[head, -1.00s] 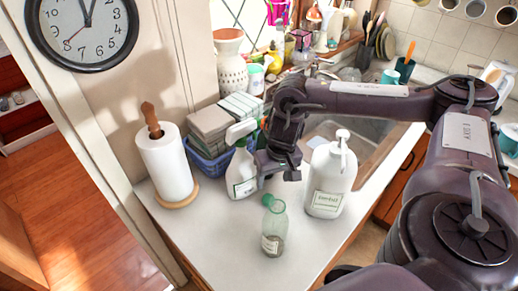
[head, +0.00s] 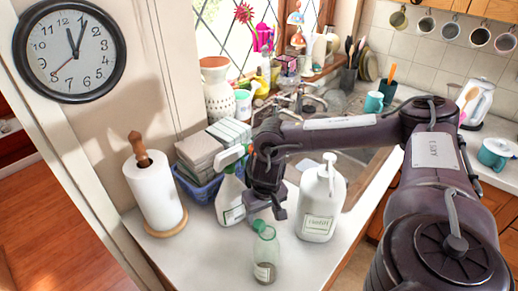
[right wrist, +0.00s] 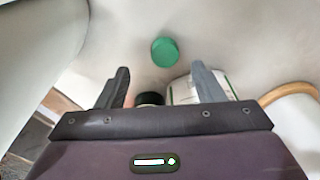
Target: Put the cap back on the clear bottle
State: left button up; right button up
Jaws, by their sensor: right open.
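The clear bottle (head: 265,262) stands upright on the counter near its front edge, with a pale label. The green cap (head: 259,226) overlaps the bottle's mouth in the head view. In the right wrist view the cap (right wrist: 165,52) shows as a green disc against the white counter, apart from other things. My right gripper (head: 270,210) is open, above and behind the bottle. In the right wrist view its fingers (right wrist: 160,70) are spread and empty, with the cap beyond the gap between the tips. My left gripper is not in view.
A white pump bottle (head: 318,205) stands close to the right of my gripper. A spray bottle (head: 230,200) stands close on the left, partly hidden. A paper towel roll (head: 155,190) and a blue basket of cloths (head: 190,185) are farther left. The front left counter is clear.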

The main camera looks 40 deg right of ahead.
aim_at(259, 224)
jog(key=shift+w+a+f+p, duration=0.1)
jog(key=shift+f+p, duration=0.2)
jog(key=shift+f, duration=0.05)
jog(key=f, duration=0.1)
jog(key=f+p, duration=0.1)
jog(key=f, duration=0.1)
jog(key=shift+w+a+f, duration=0.1)
jog(key=shift+w+f, duration=0.15)
jog(key=shift+w, duration=0.1)
jog(key=shift+w+f, duration=0.1)
jog(key=shift+f, duration=0.4)
jog(key=c, duration=1.1)
